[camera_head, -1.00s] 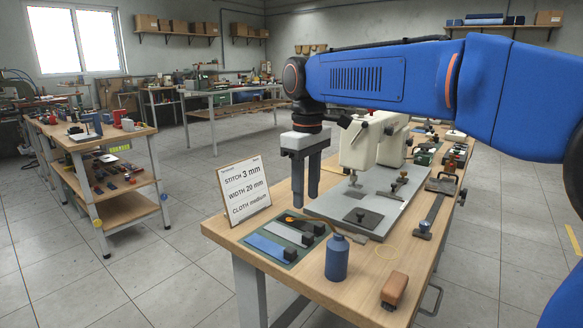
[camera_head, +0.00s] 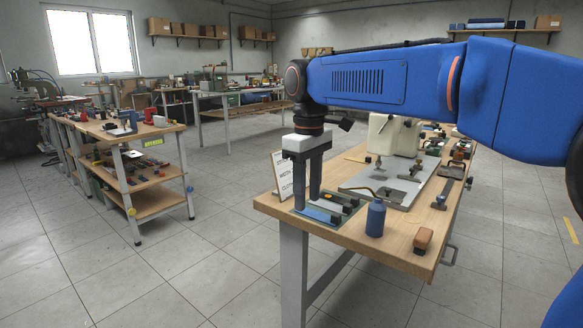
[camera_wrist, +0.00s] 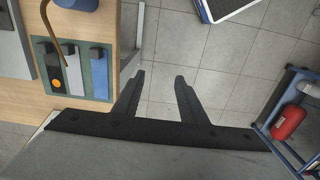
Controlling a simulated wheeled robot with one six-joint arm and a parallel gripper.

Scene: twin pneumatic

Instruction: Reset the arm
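My blue arm (camera_head: 380,78) reaches across the upper part of the head view, with my gripper (camera_head: 306,203) hanging downward from its end. The two dark fingers are apart with nothing between them. In the wrist view the gripper (camera_wrist: 160,78) also shows open and empty, with grey floor tiles behind the fingertips. In the head view the fingers overlap the near left corner of the wooden workbench (camera_head: 400,258). In the wrist view the bench edge lies to the left of the fingers.
The bench holds a sewing machine (camera_head: 392,137), a blue bottle (camera_head: 375,218), a brown block (camera_head: 423,240), a partly hidden sign (camera_head: 282,177) and a mat with strips (camera_wrist: 73,93). A shelved bench (camera_head: 160,200) stands left. Floor (camera_head: 215,250) between is clear.

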